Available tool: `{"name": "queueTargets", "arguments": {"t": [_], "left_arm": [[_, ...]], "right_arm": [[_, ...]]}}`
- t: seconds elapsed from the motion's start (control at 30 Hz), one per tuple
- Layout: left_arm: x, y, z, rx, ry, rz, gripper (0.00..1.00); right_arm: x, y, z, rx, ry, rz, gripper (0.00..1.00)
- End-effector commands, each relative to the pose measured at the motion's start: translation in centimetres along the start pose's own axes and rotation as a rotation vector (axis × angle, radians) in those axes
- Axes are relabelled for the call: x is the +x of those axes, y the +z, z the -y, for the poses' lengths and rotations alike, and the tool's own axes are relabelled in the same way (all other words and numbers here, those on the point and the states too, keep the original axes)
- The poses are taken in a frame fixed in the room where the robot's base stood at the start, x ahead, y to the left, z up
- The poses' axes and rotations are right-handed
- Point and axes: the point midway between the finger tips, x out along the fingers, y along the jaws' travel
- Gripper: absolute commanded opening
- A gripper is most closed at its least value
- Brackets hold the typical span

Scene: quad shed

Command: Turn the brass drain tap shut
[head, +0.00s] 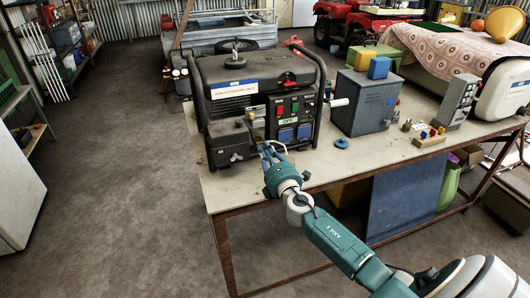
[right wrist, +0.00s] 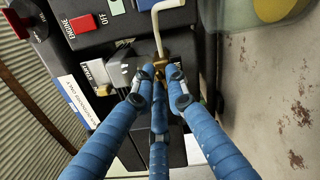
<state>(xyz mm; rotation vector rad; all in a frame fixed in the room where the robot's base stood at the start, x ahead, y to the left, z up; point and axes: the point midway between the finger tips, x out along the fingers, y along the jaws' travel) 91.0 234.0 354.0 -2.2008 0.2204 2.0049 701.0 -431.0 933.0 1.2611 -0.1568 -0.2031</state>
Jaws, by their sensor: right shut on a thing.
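The brass drain tap (right wrist: 159,70) shows in the right wrist view as a small brass piece between my fingertips, below a bent pale rod or tube (right wrist: 160,22). It sits at the lower part of the black generator (head: 235,90), which stands on the table in the head view. My right gripper (head: 268,150) reaches the generator's lower front edge. Its blue fingers also show in the right wrist view (right wrist: 160,88), closed around the brass piece and hiding part of it. The tap's handle angle cannot be made out. My left gripper is in neither view.
The worktable (head: 222,192) has free surface in front of the generator. A blue knob-like piece (head: 341,143) lies to the right, before a grey box (head: 362,103). The floor at the left is open.

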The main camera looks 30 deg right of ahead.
Motion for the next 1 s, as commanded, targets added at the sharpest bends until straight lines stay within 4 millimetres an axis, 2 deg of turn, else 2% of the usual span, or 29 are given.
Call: {"name": "queueTargets", "arguments": {"t": [0.03, 0.37, 0.67, 0.7, 0.77, 1.0], "left_arm": [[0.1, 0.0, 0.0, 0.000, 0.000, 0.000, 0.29], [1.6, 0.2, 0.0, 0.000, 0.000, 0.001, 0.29], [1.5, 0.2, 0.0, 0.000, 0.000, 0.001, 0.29], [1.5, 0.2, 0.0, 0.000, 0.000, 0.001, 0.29], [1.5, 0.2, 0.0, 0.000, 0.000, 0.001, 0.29], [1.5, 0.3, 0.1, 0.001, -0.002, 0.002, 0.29]], "right_arm": [[-0.2, -0.6, 0.5, 0.009, -0.006, -0.010, 0.00], [-0.3, -0.8, 0.7, 0.301, -0.010, -0.013, 0.00], [-0.3, -1.0, 0.7, 0.323, -0.013, -0.016, 0.00], [-0.3, -1.0, 0.8, 0.323, -0.013, -0.017, 0.17], [-0.3, -1.0, 0.7, 0.322, -0.012, -0.016, 0.29], [-0.2, -0.7, 0.4, 0.320, -0.007, -0.012, 0.29]]}}
